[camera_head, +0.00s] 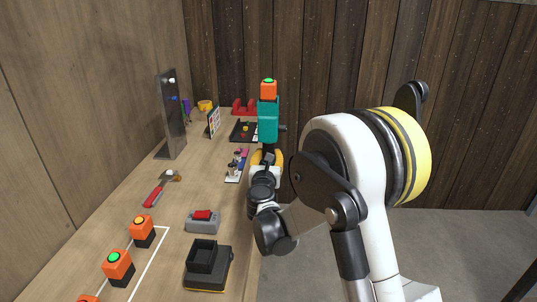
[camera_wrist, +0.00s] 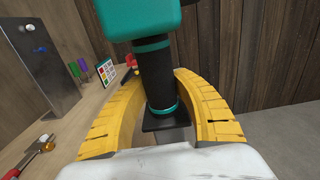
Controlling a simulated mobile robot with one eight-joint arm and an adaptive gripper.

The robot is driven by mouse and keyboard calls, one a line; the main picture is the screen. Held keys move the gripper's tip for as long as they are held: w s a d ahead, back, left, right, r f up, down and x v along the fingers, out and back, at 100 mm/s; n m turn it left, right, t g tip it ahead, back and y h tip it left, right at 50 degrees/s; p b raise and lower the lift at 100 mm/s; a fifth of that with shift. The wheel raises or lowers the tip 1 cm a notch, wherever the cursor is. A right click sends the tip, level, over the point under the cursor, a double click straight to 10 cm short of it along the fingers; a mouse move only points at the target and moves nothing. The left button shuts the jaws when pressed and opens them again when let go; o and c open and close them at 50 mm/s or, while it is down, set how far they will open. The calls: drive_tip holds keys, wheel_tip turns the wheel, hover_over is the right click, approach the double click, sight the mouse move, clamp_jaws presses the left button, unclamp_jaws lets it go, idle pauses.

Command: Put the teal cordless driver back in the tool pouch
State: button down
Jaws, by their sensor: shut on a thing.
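The teal cordless driver (camera_head: 268,122) is upright in my gripper (camera_head: 266,158), with its teal body above the bench's right edge. In the wrist view, the teal body (camera_wrist: 140,17) is at the top and its black handle (camera_wrist: 153,75) stands between the curved yellow fingers of my gripper (camera_wrist: 158,105). A flat black foot (camera_wrist: 165,118) shows under the handle. No thing is clearly recognisable as the tool pouch. An open-topped black holder (camera_head: 208,258) with a yellow lower edge stands at the bench's front.
A grey box with a red top (camera_head: 203,221), a red-handled tool (camera_head: 160,189), a dark upright panel (camera_head: 171,115) and a black tray (camera_head: 243,131) are on the bench. Another orange block (camera_head: 268,90) shows directly above the driver.

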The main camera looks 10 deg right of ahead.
drive_tip(key=shift+f+b, duration=2.45)
drive_tip(key=shift+f, duration=4.5)
drive_tip(key=c, duration=0.9)
unclamp_jaws()
drive_tip(key=shift+c, duration=0.2)
